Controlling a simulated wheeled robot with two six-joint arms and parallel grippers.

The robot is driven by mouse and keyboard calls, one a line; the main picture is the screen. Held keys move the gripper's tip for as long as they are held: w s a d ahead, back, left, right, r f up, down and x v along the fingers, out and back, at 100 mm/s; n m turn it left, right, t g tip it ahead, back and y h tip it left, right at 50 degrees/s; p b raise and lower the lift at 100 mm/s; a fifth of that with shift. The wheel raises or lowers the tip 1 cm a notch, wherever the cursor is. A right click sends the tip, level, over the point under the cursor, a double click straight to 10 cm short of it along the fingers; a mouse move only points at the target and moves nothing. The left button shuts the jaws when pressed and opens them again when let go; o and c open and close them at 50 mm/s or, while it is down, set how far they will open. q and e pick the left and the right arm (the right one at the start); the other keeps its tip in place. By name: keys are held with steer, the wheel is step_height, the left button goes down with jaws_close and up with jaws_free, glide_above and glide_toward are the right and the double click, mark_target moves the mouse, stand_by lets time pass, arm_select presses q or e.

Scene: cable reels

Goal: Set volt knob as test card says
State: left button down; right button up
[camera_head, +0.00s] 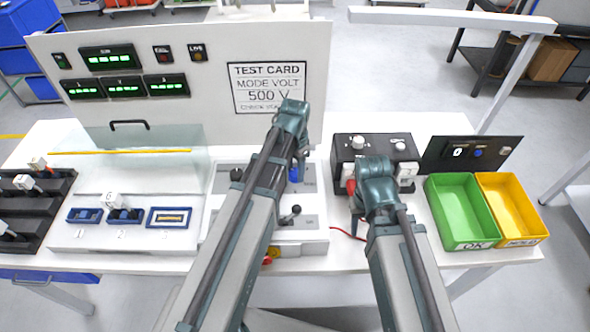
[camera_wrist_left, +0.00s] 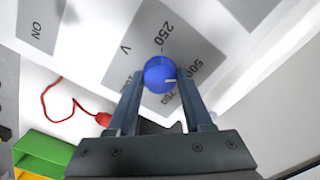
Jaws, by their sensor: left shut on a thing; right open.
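The test card (camera_head: 268,88) on the upright white panel reads MODE VOLT, 500 V. The volt knob is a round blue knob (camera_wrist_left: 160,74) on a grey plate marked V, with 250, 500 and a partly covered number around it. Its white mark points right, on the side of the 500 and the lower number; the exact setting is unclear. My left gripper (camera_wrist_left: 161,88) is shut on the knob, one finger on each side. In the head view my left gripper (camera_head: 296,168) reaches down to it. My right gripper (camera_head: 357,205) is open, close to a black box, its fingers mostly hidden.
The black box (camera_head: 345,146) with knobs stands right of the knob plate. A red lead (camera_wrist_left: 50,100) lies nearby. A green tray (camera_head: 463,240) and a yellow tray (camera_head: 540,236) are at the right. A clear shield (camera_head: 125,165) and blue fixtures (camera_head: 85,215) are at the left.

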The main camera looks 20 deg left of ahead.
mark_target(295, 172)
arm_select(q)
steer(key=shift+c, duration=1.6)
jaws_free()
steer(key=shift+r, duration=0.15)
step_height(295, 172, up, 14)
steer(key=p, duration=1.4)
steer(key=shift+f, duration=0.25)
steer(key=shift+s, duration=0.1)
